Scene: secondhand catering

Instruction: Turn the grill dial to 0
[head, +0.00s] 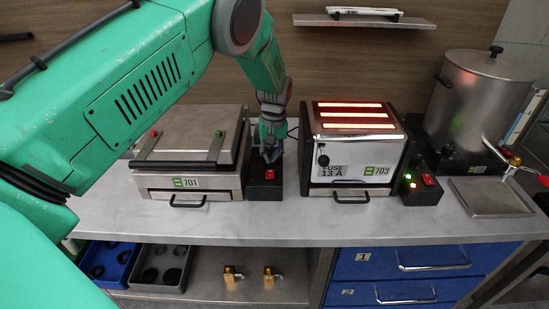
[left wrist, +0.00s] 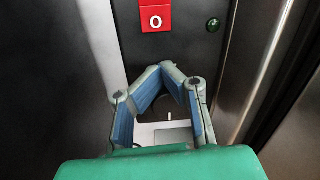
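The grill (head: 190,150) is a steel contact grill labelled 701 on the counter, with its lid down. Its dark control box (head: 262,190) stands at its right and carries a red switch (head: 269,174). My left gripper (head: 270,153) points down at this box, just behind the switch. In the left wrist view the red switch (left wrist: 155,17) shows a 0, and the fingertips (left wrist: 163,69) come together with nothing clear between them. A dark shape with a white mark shows between the fingers; I cannot tell whether it is the dial. My right gripper is not in view.
A glowing toaster (head: 355,150) labelled 703 stands right of the control box, with its own switch box (head: 424,188). A steel urn (head: 480,100) is at the far right. A shelf (head: 365,20) hangs behind. The counter front (head: 300,225) is clear.

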